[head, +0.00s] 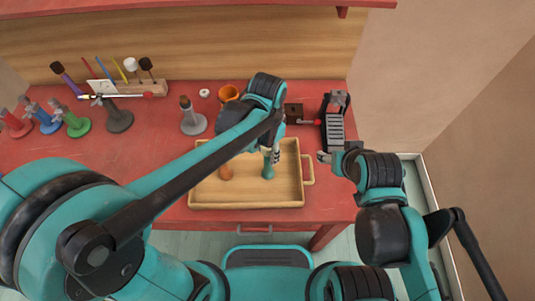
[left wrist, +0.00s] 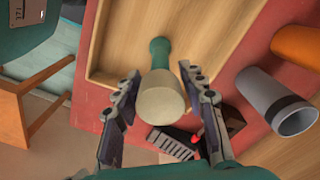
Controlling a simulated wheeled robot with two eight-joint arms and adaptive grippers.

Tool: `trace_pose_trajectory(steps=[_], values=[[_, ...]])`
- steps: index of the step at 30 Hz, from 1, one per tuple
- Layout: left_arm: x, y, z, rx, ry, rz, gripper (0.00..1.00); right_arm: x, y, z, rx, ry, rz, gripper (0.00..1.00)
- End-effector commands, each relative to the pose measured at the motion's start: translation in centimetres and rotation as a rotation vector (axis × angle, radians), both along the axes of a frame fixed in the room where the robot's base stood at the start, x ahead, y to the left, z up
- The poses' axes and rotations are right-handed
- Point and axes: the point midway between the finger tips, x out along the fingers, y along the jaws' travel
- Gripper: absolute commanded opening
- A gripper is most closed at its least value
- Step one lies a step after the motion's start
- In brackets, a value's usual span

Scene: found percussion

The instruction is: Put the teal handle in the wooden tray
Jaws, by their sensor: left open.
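The teal handle (head: 268,170) is over the floor of the wooden tray (head: 245,206), right of its middle, and looks upright. In the left wrist view its teal part (left wrist: 159,50) points away from me and its broad cream end (left wrist: 161,98) faces the camera. My left gripper (head: 275,155) is at its top. The fingers (left wrist: 155,85) are open on either side of the cream end, with gaps visible. The tray floor also shows in the left wrist view (left wrist: 118,40). My right gripper (head: 324,157) is beside the tray's right handle; its jaws are too small to judge.
An orange cup (head: 228,93), a grey stand (head: 192,118) and a black rack (head: 334,120) are behind the tray. Several coloured stands (head: 76,122) are at the left. Bare red table lies left of the tray.

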Motion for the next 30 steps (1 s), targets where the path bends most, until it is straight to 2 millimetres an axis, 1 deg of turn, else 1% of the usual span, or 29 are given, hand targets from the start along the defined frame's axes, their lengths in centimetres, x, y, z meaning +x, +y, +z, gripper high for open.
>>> trace_pose_trajectory(steps=[1,3,6,9,13,18,20,23,26,30], values=[[0.0,0.0,1.7,0.000,0.000,0.000,0.41,0.0,0.0,0.9,0.000,0.000,0.000,0.58],[0.0,0.0,3.2,0.000,0.000,0.000,0.41,0.0,0.0,1.4,0.000,0.000,0.000,0.58],[0.0,0.0,5.1,0.000,0.000,0.000,0.41,0.0,0.0,2.0,0.000,0.000,0.000,0.58],[0.0,0.0,6.5,0.000,0.000,0.000,0.41,0.0,0.0,2.3,0.000,0.000,0.000,0.58],[0.0,0.0,7.4,0.000,0.000,0.000,0.41,0.0,0.0,2.6,0.000,0.000,0.000,0.58],[0.0,0.1,7.7,0.000,-0.001,0.002,0.41,0.0,0.0,2.5,0.000,0.000,0.000,0.58],[-0.1,0.4,7.8,-0.004,-0.008,0.016,0.41,0.0,0.0,2.5,0.000,0.000,0.000,0.58],[-0.3,2.0,8.2,-0.022,-0.047,0.079,0.41,0.0,0.0,2.5,0.000,0.000,0.000,0.58],[-0.8,4.8,8.9,-0.057,-0.122,0.204,0.41,0.0,0.0,2.5,0.000,0.000,0.000,0.58],[-2.0,9.6,9.5,-0.126,-0.264,0.432,0.41,0.0,0.0,2.5,0.000,0.000,0.000,0.58]])
